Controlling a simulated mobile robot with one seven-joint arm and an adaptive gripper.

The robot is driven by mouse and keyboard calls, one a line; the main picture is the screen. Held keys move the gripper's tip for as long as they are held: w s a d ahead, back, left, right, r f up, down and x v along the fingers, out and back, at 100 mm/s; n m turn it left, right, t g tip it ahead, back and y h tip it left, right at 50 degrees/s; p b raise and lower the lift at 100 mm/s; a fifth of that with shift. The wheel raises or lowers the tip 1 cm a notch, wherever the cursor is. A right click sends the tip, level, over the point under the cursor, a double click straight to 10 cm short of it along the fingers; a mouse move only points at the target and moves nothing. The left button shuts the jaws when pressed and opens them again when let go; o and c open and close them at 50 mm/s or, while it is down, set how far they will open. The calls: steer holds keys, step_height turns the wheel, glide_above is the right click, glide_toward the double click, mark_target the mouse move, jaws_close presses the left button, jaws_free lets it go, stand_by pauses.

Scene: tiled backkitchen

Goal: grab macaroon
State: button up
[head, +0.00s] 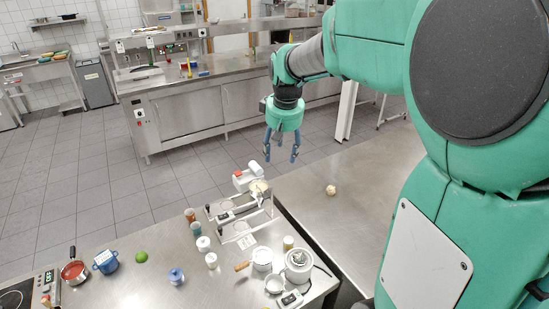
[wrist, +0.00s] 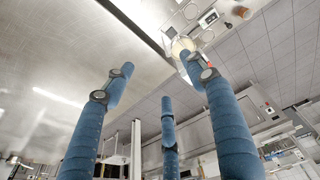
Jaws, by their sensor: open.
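A small round tan piece, which looks like the macaroon (head: 331,190), lies alone on the bare steel counter (head: 350,225) to the right in the head view. I cannot make it out in the wrist view. My gripper (head: 281,156) points down with its blue fingers spread, open and empty. In the head view it appears up and to the left of the macaroon, apart from it. The wrist view shows the three blue fingers (wrist: 160,78) apart with nothing between them.
A white scale-like device (head: 240,215) stands on the left counter, near the gap between the counters. Around it are jars, a blue pot (head: 106,262), a green lime (head: 142,256), a red saucepan (head: 73,270) and a metal kettle-like pot (head: 298,262). The counter around the macaroon is clear.

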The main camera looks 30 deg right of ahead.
steer(key=w+d+f+g+p, duration=0.1)
steer(key=w+d+f, duration=0.45)
steer(key=d, duration=0.45)
steer(key=g+y+p, duration=0.1)
steer(key=g+p, duration=0.1)
steer(key=p, duration=0.2)
glide_above(332, 188)
step_height(332, 188, down, 21)
steer(key=shift+w+d+f, duration=0.15)
steer(key=shift+w+f, duration=0.05)
steer(key=shift+w, duration=0.1)
steer(key=shift+f, duration=0.1)
steer(key=shift+f, duration=4.25)
steer(key=shift+f, duration=0.1)
steer(key=shift+f, duration=2.45)
